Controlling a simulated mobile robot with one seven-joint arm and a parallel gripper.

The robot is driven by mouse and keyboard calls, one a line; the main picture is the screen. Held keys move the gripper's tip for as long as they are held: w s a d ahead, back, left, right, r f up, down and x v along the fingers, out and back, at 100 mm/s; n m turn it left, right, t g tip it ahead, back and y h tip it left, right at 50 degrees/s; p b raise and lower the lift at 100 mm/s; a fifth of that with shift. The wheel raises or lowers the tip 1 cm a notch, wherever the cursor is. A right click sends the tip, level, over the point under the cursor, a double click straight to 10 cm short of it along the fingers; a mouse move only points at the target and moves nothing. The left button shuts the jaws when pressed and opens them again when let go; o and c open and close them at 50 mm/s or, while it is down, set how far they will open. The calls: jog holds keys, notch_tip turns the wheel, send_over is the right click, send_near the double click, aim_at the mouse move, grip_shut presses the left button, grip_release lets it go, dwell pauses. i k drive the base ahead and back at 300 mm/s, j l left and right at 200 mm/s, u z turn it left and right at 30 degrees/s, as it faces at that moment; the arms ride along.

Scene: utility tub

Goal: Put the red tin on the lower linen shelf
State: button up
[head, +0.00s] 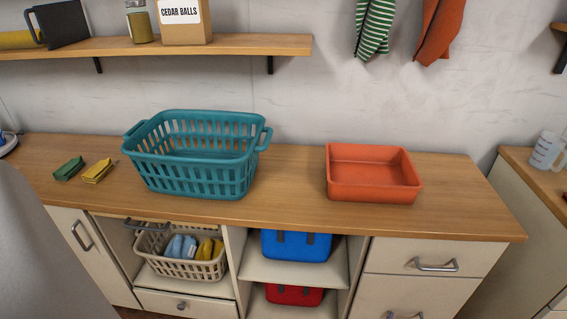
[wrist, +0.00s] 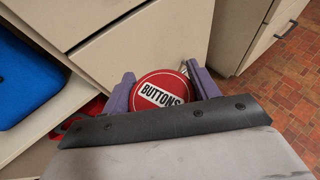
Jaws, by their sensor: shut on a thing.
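The red tin (wrist: 148,79), round with a white "BUTTONS" label on its lid, sits between the purple fingers of my gripper (wrist: 160,72) in the wrist view. The gripper is shut on it, in front of the pale cabinet fronts. The open shelf unit is in the head view, under the counter. Its upper shelf (head: 262,268) holds a blue container (head: 296,246). The lower shelf (head: 255,308) holds a red container (head: 294,294) and is partly cut off by the frame. The tin and gripper do not show in the head view.
A teal basket (head: 196,180) and an orange tray (head: 372,190) stand on the wooden counter (head: 280,207). A beige basket (head: 165,268) with cloths is left of the shelves. Drawers (head: 425,258) with handles are to the right. Tiled floor (wrist: 275,75) shows at the right of the wrist view.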

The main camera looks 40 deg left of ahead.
aim_at(104, 44)
jog(key=k+j, duration=0.35)
jog(key=j, duration=0.2)
jog(key=k+j, duration=0.35)
jog(key=j, duration=0.15)
jog(key=k+j, duration=0.35)
jog(key=j, duration=0.2)
